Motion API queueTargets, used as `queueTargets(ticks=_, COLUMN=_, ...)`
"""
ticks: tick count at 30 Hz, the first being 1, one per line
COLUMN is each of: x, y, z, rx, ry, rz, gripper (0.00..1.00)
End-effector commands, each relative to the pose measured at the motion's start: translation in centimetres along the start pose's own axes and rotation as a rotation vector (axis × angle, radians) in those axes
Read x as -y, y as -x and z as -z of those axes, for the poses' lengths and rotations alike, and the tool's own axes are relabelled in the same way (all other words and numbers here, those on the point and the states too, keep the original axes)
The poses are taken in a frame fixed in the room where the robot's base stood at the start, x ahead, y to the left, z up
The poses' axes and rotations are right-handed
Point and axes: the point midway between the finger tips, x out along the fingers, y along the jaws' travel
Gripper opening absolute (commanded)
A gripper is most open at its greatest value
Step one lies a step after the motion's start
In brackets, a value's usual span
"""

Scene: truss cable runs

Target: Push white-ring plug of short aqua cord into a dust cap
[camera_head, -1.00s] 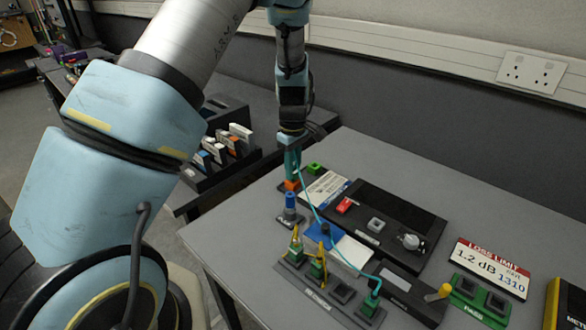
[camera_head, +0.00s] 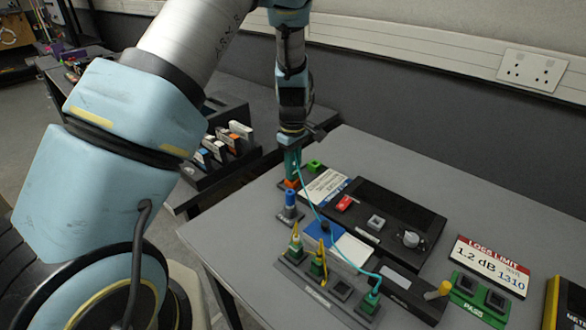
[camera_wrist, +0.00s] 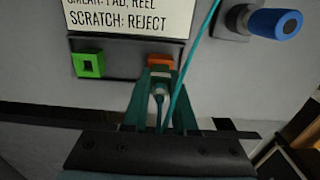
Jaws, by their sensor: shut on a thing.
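My gripper (camera_head: 292,165) points down at the far left of the bench, just above the orange dust cap (camera_head: 291,184). In the wrist view its teal fingers (camera_wrist: 160,92) are shut around the plug with a pale ring (camera_wrist: 160,91). The plug's tip is at or right by the orange cap (camera_wrist: 160,62); I cannot tell whether it is inside. A green dust cap (camera_wrist: 88,65) sits to the left on the same dark strip. The aqua cord (camera_head: 318,214) runs from the gripper to a green plug (camera_head: 370,301) in the front block.
A blue-topped post (camera_head: 290,199) stands close to the orange cap. A front block (camera_head: 319,292) holds yellow-tipped plugs. A blue and white pad (camera_head: 350,247), a dark tester (camera_head: 390,215) and a label card (camera_head: 325,186) lie to the right.

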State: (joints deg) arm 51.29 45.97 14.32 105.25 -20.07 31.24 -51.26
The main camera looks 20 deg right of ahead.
Motion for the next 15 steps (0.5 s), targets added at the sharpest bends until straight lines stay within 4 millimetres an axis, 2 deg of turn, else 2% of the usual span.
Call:
queueTargets(ticks=12, x=0.01, y=-0.07, z=0.00, rx=0.000, ry=0.000, rz=0.000, gripper=0.00)
queueTargets(ticks=13, x=0.00, y=-0.07, z=0.00, rx=0.000, ry=0.000, rz=0.000, gripper=0.28)
queueTargets(ticks=15, x=0.00, y=-0.06, z=0.00, rx=0.000, ry=0.000, rz=0.000, gripper=0.36)
